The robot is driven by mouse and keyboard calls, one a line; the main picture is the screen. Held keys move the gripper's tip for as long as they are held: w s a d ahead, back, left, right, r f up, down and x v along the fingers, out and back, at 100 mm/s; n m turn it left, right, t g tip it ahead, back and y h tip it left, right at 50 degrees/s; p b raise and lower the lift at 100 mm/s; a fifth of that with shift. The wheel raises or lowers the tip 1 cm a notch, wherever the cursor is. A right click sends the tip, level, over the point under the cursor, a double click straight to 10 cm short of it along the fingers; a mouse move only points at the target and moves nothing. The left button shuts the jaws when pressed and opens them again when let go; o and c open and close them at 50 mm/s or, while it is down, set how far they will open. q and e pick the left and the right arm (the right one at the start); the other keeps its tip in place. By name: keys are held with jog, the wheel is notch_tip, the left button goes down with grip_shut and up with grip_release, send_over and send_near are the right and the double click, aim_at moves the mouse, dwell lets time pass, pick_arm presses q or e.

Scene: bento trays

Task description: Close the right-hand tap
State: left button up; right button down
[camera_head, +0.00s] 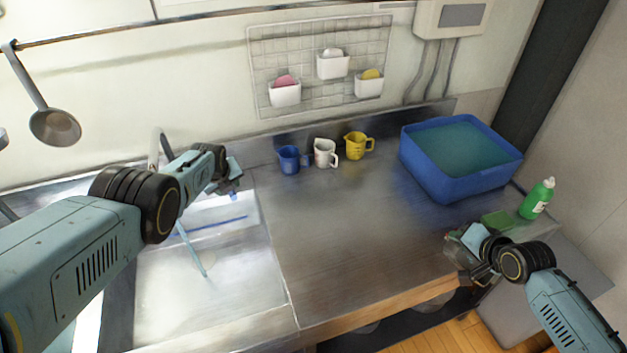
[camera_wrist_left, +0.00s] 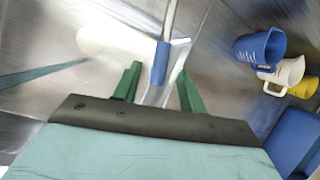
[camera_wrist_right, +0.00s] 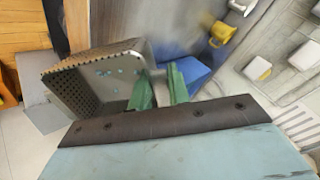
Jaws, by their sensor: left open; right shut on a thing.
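The tap's metal pipe with a blue sleeve (camera_wrist_left: 160,62) lies between the spread green fingers of my left gripper (camera_wrist_left: 158,88) in the left wrist view. In the head view my left gripper (camera_head: 235,185) is over the right edge of the sink and hides most of that tap; only a small blue bit (camera_head: 233,196) shows. It is open, and I cannot tell whether the fingers touch the sleeve. My right gripper (camera_wrist_right: 160,90) is shut on the rim of a perforated metal basket (camera_wrist_right: 95,78), held at the counter's front right; it also shows in the head view (camera_head: 462,258).
Blue, white and yellow measuring cups (camera_head: 290,160) stand behind the counter's middle. A blue water tub (camera_head: 455,187), green bottle (camera_head: 537,199) and green sponge (camera_head: 497,219) are at the right. A thin teal stick (camera_head: 191,250) leans in the sink. The counter's middle is clear.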

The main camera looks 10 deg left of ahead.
pick_arm(q)
jog(key=shift+b+x, duration=0.75)
jog(key=shift+x, duration=0.4)
pick_arm(e)
jog(key=f, duration=0.1)
jog(key=w+f, duration=0.1)
jog(key=shift+a+f, duration=0.1)
jog(key=shift+f, duration=0.2)
pick_arm(q)
jog(key=shift+w+a+f+b, duration=0.1)
jog(key=shift+w+f+b, duration=0.1)
jog(key=shift+b, duration=0.1)
pick_arm(e)
jog(key=shift+f, duration=0.3)
pick_arm(q)
jog(key=shift+f, duration=0.1)
pick_arm(e)
jog(key=shift+f, duration=0.15)
jog(key=shift+d, duration=0.2)
pick_arm(q)
grip_shut()
